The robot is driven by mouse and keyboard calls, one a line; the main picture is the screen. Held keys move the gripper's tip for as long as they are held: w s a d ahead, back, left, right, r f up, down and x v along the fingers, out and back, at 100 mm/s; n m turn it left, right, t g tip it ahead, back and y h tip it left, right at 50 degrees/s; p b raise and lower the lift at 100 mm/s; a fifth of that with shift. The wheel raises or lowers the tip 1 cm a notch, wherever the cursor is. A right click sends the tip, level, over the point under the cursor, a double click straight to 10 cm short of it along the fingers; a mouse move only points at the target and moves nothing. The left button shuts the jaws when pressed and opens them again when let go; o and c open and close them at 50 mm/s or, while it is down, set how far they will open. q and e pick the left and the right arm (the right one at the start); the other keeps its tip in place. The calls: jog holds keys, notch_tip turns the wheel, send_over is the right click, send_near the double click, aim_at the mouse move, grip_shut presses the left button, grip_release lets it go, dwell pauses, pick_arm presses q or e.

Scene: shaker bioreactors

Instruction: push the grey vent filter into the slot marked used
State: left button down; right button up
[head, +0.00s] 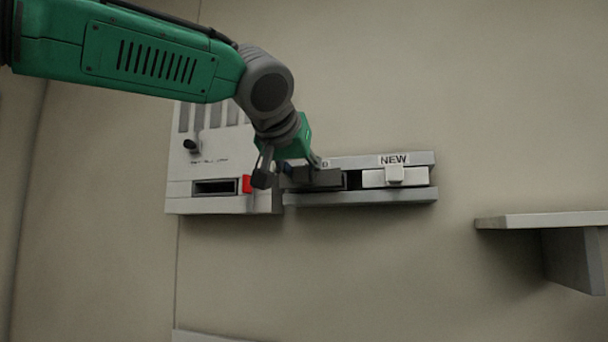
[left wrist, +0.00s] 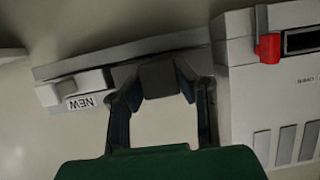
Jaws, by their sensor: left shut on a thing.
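The grey vent filter (head: 322,181) is a dark grey block at the left slot of the wall rack, below a label of which only a final "D" shows. In the left wrist view the dark grey block (left wrist: 160,80) sits between my fingertips. My left gripper (head: 290,176) is shut on it, in front of the rack's left half. The fingers and wrist hide part of the filter and the label. I cannot tell how deep the filter sits in the slot. My right gripper is not in view.
The rack (head: 375,197) also holds a white filter (head: 394,176) under the label NEW. Left of it is a white wall unit (head: 205,205) with a dark opening and a red piece (head: 246,184). A shelf (head: 545,220) juts out at right. The wall below is clear.

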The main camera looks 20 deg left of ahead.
pick_arm(q)
jog(key=shift+w+p, duration=1.15)
jog(key=shift+w, duration=1)
dwell(1.8)
jog(key=c, duration=1.3)
grip_release()
jog(key=shift+o, duration=0.2)
jog(key=shift+a, duration=0.1)
jog(key=shift+s, duration=0.15)
jog(key=v, duration=1.1)
jog(key=shift+s+a, duration=0.2)
jog(key=shift+s, duration=0.1)
jog(key=shift+d+r, duration=0.15)
